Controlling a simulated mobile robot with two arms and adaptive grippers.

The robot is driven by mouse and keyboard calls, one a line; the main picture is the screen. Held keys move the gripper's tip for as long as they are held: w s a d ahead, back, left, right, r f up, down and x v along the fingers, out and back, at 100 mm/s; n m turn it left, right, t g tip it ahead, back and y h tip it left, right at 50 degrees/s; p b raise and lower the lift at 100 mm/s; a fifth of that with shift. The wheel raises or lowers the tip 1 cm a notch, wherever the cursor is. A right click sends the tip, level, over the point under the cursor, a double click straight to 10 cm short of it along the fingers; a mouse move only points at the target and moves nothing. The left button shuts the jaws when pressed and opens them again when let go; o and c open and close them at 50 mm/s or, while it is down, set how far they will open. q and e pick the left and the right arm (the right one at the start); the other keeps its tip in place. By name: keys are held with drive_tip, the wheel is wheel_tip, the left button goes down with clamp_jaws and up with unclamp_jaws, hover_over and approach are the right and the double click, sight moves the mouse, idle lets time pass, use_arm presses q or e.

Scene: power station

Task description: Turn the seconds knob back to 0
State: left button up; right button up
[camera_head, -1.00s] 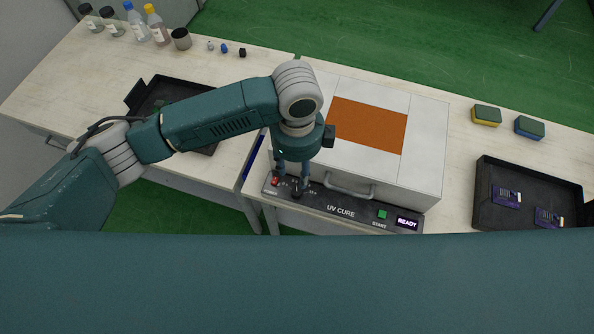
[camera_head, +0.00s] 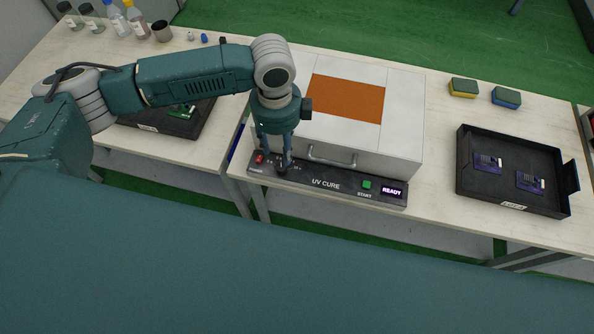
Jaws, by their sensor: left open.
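The UV cure box (camera_head: 400,125) is white with an orange window on top, and its dark control panel (camera_head: 326,184) runs along the front. A small black knob (camera_head: 282,170) is on the panel's left part, right of a red switch (camera_head: 259,158). My left gripper (camera_head: 274,158) points down at the panel, open, with its fingers close above or beside the knob. I cannot tell whether they touch it, and the knob's pointer and scale are mostly hidden. The green START button (camera_head: 366,185) and a display reading READY (camera_head: 392,191) are to the right. My right gripper is not in view.
A black tray (camera_head: 475,200) with purple circuit boards lies at the right. Two sponges (camera_head: 463,88) lie behind it. Another black tray (camera_head: 150,125) is partly under my left arm. Bottles (camera_head: 115,20) and a dark cup (camera_head: 162,31) stand at the back left.

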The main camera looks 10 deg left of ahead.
use_arm(q)
drive_tip(key=p, duration=0.1)
hover_over(281, 167)
wheel_tip(281, 167, down, 6)
wheel_tip(281, 167, down, 3)
drive_tip(key=shift+r+p, duration=0.15)
drive_tip(key=shift+p, duration=0.2)
drive_tip(key=shift+f, duration=0.95)
clamp_jaws()
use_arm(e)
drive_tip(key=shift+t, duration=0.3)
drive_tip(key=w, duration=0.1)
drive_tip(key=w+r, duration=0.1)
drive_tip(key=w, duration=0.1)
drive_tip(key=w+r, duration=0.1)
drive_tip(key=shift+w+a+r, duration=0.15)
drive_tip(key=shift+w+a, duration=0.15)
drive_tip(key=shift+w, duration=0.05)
